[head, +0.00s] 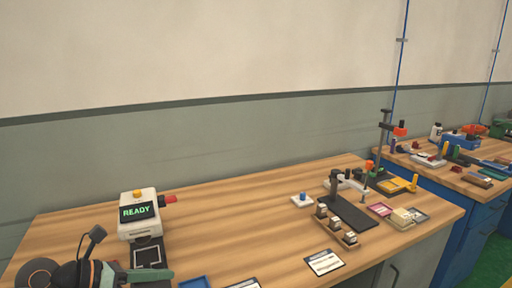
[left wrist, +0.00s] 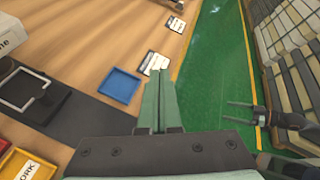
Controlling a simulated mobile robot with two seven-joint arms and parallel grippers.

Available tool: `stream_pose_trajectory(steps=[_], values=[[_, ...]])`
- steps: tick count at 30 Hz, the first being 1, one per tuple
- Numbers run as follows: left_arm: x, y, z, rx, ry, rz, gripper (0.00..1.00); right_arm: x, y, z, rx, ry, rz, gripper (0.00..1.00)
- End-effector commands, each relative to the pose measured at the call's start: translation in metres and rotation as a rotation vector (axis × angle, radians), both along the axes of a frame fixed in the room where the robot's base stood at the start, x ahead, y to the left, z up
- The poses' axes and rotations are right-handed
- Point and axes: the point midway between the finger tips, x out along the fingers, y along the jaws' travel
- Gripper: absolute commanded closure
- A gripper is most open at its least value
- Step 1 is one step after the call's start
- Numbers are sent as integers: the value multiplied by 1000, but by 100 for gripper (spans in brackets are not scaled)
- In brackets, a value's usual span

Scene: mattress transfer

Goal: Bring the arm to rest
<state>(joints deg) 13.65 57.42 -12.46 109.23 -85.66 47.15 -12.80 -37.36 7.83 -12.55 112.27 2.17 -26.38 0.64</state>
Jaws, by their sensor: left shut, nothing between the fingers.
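My left gripper (head: 152,275) is at the bottom left of the head view, low in front of the white machine with the READY display. In the left wrist view its two green fingers (left wrist: 160,110) lie together, shut and empty, over the front edge of the workbench. My right gripper (left wrist: 228,111) shows at the right of the left wrist view, its two dark fingers apart with nothing between them, over the green floor. It is not in the head view.
The READY machine (head: 138,212) stands on the wooden bench (head: 240,225). A blue tray (left wrist: 120,86) and white cards lie near the bench's front edge. A dark stand (head: 350,212) and small parts are at the bench's right. A second bench (head: 445,170) stands beyond.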

Motion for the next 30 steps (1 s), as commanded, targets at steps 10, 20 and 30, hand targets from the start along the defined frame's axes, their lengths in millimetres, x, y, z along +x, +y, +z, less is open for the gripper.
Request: stream_pose_trajectory(steps=[10,20,30], values=[[-31,-49,-50,-1339,600,576,100,-6,-9,19,-10,2,-19,0],[-151,-48,-220,-2025,1251,1551,100,-9,-16,29,-17,1,-31,0],[-208,-71,-259,2090,-1425,-1827,100,-10,-17,30,-19,1,-34,0]])
